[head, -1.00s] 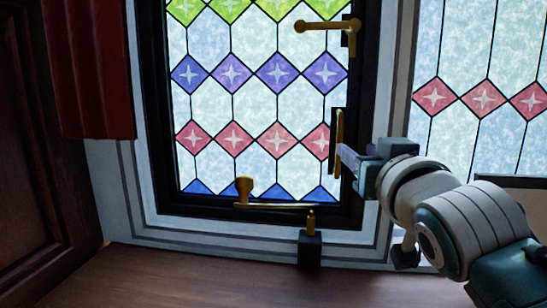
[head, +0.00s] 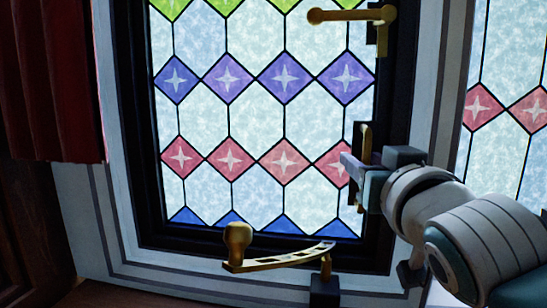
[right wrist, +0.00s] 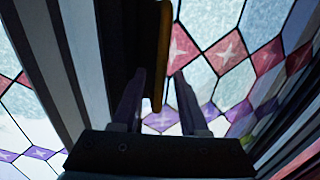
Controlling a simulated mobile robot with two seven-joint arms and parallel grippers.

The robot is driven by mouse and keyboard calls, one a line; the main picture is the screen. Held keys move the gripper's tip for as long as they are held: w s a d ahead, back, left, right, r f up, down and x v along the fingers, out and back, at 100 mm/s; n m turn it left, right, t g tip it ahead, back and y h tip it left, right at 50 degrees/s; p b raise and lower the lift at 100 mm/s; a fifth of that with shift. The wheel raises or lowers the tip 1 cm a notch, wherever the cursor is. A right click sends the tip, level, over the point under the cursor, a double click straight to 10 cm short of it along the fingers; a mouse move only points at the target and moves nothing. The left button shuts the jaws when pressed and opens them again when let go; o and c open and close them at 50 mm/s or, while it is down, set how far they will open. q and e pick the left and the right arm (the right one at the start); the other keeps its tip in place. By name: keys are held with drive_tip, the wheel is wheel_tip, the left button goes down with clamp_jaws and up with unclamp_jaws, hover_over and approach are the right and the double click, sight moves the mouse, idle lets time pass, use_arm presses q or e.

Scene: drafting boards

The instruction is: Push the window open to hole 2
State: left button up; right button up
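The window (head: 150,200) is a dark-framed stained-glass casement, near flush with its surround; I cannot tell if it stands slightly ajar. A brass stay bar (head: 285,258) with holes and a round knob (head: 238,240) at its left end crosses the lower frame. Its right end overlaps a brass peg (head: 325,268) on a black block (head: 324,289); I cannot tell whether the peg sits in a hole. My right gripper (head: 347,168) is at the upright brass handle on the right frame edge. In the right wrist view its fingers are apart, with the handle (right wrist: 163,50) between them. My left gripper is out of view.
A brass latch (head: 350,15) sits higher on the right frame edge. A red curtain (head: 50,90) hangs at the left beside dark wood panelling. Another stained-glass pane (head: 510,60) lies to the right, behind my arm.

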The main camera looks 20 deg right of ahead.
clamp_jaws()
idle(1.2)
